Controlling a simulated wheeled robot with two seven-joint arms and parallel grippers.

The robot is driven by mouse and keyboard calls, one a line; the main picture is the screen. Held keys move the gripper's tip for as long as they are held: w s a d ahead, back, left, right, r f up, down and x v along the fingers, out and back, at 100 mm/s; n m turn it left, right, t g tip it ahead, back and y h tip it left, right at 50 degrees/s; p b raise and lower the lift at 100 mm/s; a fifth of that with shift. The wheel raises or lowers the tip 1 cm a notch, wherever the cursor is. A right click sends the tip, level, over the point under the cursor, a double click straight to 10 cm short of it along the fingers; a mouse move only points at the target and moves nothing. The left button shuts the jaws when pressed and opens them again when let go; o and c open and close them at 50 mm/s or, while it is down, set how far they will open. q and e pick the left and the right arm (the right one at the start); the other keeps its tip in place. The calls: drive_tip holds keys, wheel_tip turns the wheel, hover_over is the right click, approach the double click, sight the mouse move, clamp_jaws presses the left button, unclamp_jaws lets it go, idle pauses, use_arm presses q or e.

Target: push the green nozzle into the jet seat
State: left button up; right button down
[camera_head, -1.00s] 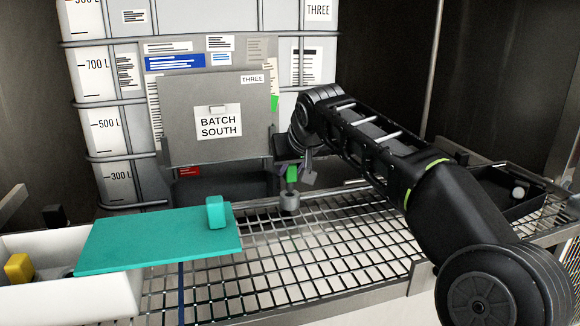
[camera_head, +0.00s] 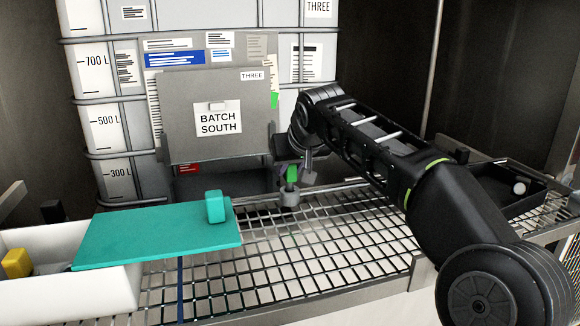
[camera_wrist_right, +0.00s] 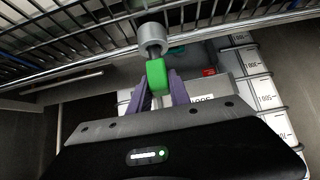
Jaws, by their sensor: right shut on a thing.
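My right gripper (camera_head: 291,174) is shut on the green nozzle (camera_head: 292,174), which hangs upright at the far side of the wire rack. In the right wrist view the green nozzle (camera_wrist_right: 157,76) sits between the two purple-grey fingers (camera_wrist_right: 157,88). The grey ring-shaped jet seat (camera_wrist_right: 153,38) is right at the nozzle's far end. It also shows just below the nozzle in the head view (camera_head: 289,198). I cannot tell how deep the nozzle is in the seat. My left gripper is not in view.
A teal board (camera_head: 150,238) with a teal block (camera_head: 215,206) lies over a white bin (camera_head: 110,288) at left. A yellow object (camera_head: 17,263) is in the bin. A grey "BATCH SOUTH" panel (camera_head: 190,130) stands behind my gripper. A black tray (camera_head: 520,200) is at right.

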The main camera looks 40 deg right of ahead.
sight(292, 176)
drive_tip(key=shift+f+b, duration=1.1)
drive_tip(key=shift+f, duration=0.2)
idle(1.5)
drive_tip(key=shift+f, duration=0.3)
idle(0.7)
drive_tip(key=c, duration=0.7)
unclamp_jaws()
drive_tip(key=shift+r, duration=0.2)
drive_tip(key=shift+o, duration=0.2)
drive_tip(key=shift+s+r, duration=0.1)
drive_tip(key=shift+r, duration=0.05)
drive_tip(key=shift+p+v, duration=0.65)
drive_tip(key=shift+v, duration=2.75)
